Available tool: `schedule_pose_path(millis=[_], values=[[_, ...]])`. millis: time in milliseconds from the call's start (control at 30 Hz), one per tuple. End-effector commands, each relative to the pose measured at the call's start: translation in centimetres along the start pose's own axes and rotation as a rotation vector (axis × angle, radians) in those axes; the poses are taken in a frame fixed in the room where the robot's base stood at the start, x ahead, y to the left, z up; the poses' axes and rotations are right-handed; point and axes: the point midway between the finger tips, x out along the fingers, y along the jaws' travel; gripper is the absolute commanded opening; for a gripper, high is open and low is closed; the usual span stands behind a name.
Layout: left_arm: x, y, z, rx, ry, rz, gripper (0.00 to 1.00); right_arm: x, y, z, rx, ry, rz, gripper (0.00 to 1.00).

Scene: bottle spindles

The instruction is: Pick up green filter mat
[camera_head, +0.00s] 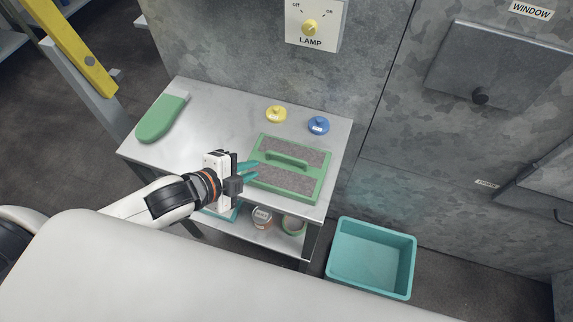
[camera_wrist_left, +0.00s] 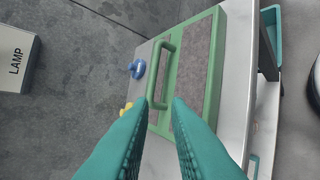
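The green filter mat (camera_head: 316,187) is a green frame with grey speckled panels and a raised green handle (camera_head: 286,160) across its middle. It lies flat on the metal table, and shows in the left wrist view (camera_wrist_left: 201,60) too, with its handle (camera_wrist_left: 168,72). My left gripper (camera_head: 255,170) is at the mat's left side. Its teal fingers are apart with nothing between them; in the left wrist view the fingertips (camera_wrist_left: 163,102) lie on either side of the handle's near end. Whether they touch the mat is unclear. My right gripper is not in view.
A yellow knobbed lid (camera_head: 276,114) and a blue one (camera_head: 318,125) stand behind the mat. A green and white pad (camera_head: 162,118) lies at the table's left. Cans (camera_head: 262,217) sit on the lower shelf. A teal bin (camera_head: 371,258) stands right of the table.

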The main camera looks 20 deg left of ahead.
Motion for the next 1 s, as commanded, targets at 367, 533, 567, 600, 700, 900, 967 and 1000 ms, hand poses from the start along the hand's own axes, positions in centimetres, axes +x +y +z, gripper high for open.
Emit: schedule_pose_path(millis=[367, 533, 567, 600, 700, 900, 967, 1000], values=[[0.7, 1.1, 0.5, 0.19, -0.088, 0.033, 0.16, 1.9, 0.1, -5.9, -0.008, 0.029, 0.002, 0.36], [3.6, 1.2, 0.8, 0.187, -0.087, 0.034, 0.16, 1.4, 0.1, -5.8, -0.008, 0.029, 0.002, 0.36], [4.2, 1.2, 0.8, 0.186, -0.088, 0.032, 0.16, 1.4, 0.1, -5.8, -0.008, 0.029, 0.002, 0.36], [4.8, 1.2, 0.9, 0.188, -0.088, 0.032, 0.16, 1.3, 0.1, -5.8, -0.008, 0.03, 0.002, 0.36], [6.0, 1.1, 1.0, 0.188, -0.087, 0.031, 0.16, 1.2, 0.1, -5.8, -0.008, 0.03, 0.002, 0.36], [7.3, 1.1, 1.1, 0.187, -0.087, 0.03, 0.16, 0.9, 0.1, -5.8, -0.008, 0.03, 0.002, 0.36], [8.2, 1.1, 1.2, 0.186, -0.088, 0.03, 0.16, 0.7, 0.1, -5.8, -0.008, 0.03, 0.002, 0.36], [8.8, 1.1, 1.3, 0.185, -0.088, 0.03, 0.16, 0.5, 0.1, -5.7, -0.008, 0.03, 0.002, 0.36]])
